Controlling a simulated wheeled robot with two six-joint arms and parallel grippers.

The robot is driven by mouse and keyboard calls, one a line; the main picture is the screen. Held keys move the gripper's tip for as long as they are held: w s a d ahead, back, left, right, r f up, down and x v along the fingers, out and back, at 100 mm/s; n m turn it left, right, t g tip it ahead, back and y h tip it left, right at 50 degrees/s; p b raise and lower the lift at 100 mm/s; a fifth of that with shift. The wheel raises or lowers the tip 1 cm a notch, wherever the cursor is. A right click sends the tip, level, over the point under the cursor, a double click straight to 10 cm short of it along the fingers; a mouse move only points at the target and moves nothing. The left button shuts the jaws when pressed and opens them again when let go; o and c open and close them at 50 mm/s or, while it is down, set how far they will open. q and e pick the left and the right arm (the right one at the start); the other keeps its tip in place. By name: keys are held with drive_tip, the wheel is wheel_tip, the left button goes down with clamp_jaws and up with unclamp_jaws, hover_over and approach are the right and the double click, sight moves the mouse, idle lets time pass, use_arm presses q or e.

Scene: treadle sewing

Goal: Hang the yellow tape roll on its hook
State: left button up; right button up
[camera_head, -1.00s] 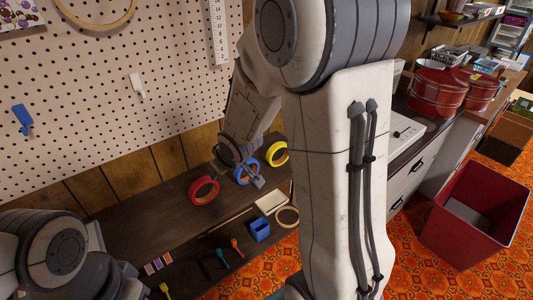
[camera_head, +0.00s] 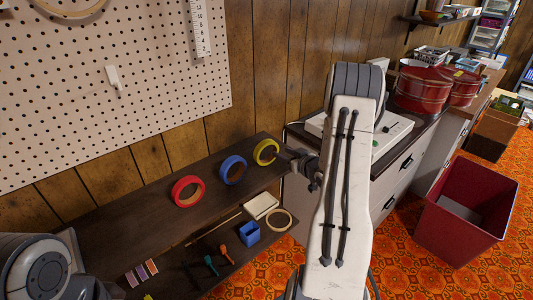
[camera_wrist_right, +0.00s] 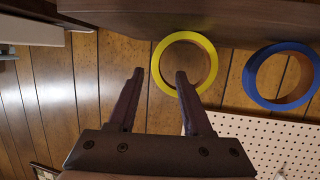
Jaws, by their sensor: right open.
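The yellow tape roll (camera_head: 258,151) stands at the right end of the dark shelf top, beside the blue tape roll (camera_head: 225,169) and the red tape roll (camera_head: 178,189). My right gripper (camera_head: 283,158) is just right of the yellow roll. In the right wrist view its jaws (camera_wrist_right: 158,74) are open and empty. The yellow roll (camera_wrist_right: 213,66) shows ahead of them, its ring partly behind one fingertip; I cannot tell whether they touch. A white hook (camera_head: 114,78) is on the pegboard; no yellow hook shows. My left gripper is out of view.
The pegboard (camera_head: 60,120) hangs above the shelf (camera_head: 120,205) at left. A lower shelf holds a blue box (camera_head: 249,233), a tan ring (camera_head: 279,231) and small tools. A red bin (camera_head: 465,210) stands on the floor at right, near drawers (camera_head: 400,170).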

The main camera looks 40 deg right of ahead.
sight(277, 145)
drive_tip(key=x, duration=0.3)
drive_tip(key=p+x, duration=0.1)
drive_tip(key=x, duration=0.1)
drive_tip(key=shift+d+r, duration=0.3)
drive_tip(key=shift+r, duration=0.1)
drive_tip(key=shift+w+f, duration=0.2)
drive_tip(key=shift+w, duration=0.35)
drive_tip(key=shift+d, duration=0.1)
clamp_jaws()
